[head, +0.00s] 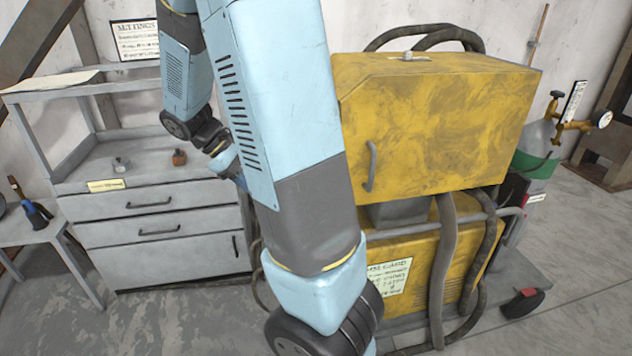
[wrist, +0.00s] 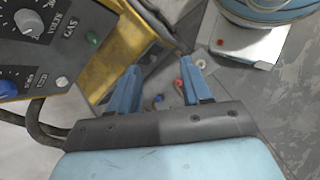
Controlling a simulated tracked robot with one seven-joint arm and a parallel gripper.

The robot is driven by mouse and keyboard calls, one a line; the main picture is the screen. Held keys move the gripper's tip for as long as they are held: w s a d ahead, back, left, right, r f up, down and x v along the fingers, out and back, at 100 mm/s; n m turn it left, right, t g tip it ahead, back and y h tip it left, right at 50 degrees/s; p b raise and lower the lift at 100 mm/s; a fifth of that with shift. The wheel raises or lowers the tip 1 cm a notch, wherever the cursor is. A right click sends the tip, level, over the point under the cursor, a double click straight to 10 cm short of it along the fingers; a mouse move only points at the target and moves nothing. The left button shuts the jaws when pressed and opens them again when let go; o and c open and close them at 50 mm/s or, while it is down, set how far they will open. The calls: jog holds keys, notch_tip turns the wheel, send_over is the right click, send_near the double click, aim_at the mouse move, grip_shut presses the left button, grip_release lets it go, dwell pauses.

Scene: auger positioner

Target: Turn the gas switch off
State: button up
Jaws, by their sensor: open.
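A grey drawer cabinet (head: 150,220) with small items on top stands left, beside a small table (head: 30,232). A gas cylinder (head: 537,150) with a gauge stands right of the machine. Hoses (head: 448,260) hang down the machine's front. Floor is open at the lower left.

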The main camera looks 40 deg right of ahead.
jog(key=w+d+f+n+g+h, duration=0.5)
jog(key=w+d+f+h, duration=0.2)
jog(key=f+h, duration=0.15)
jog(key=x, duration=1.4)
jog(key=shift+r, duration=0.25)
jog(key=shift+w+d+h, duration=0.1)
jog(key=shift+h, duration=0.15)
jog(key=shift+c, duration=0.4)
grip_shut()
